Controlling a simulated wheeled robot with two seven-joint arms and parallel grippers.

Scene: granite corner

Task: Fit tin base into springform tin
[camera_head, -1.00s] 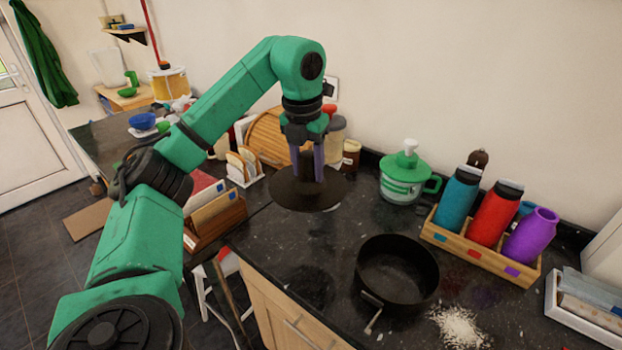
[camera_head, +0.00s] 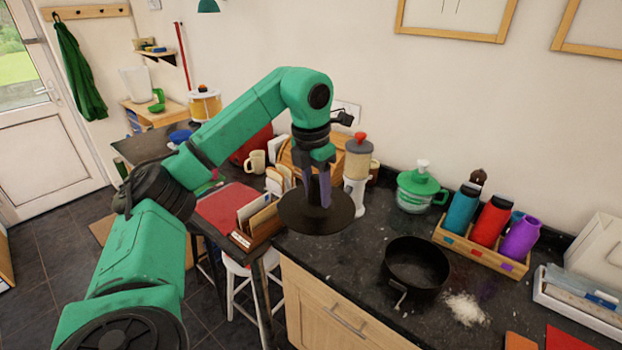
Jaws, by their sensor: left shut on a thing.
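The tin base (camera_head: 300,217) is a flat, dark round disc. My left gripper (camera_head: 319,198) points down and is shut on it, holding it about level above the counter's left part. The springform tin (camera_head: 417,266) is a dark, round, open ring with a latch at its front. It stands on the granite counter to the right of the base and nearer the front edge. The base is well apart from the tin. My right gripper is not in view.
White powder (camera_head: 465,308) lies just right of the tin. A wooden crate (camera_head: 481,256) of coloured bottles and a green-lidded jar (camera_head: 420,190) stand behind it. A bread bin, a dispenser (camera_head: 357,170) and a file rack (camera_head: 258,222) are near the held base.

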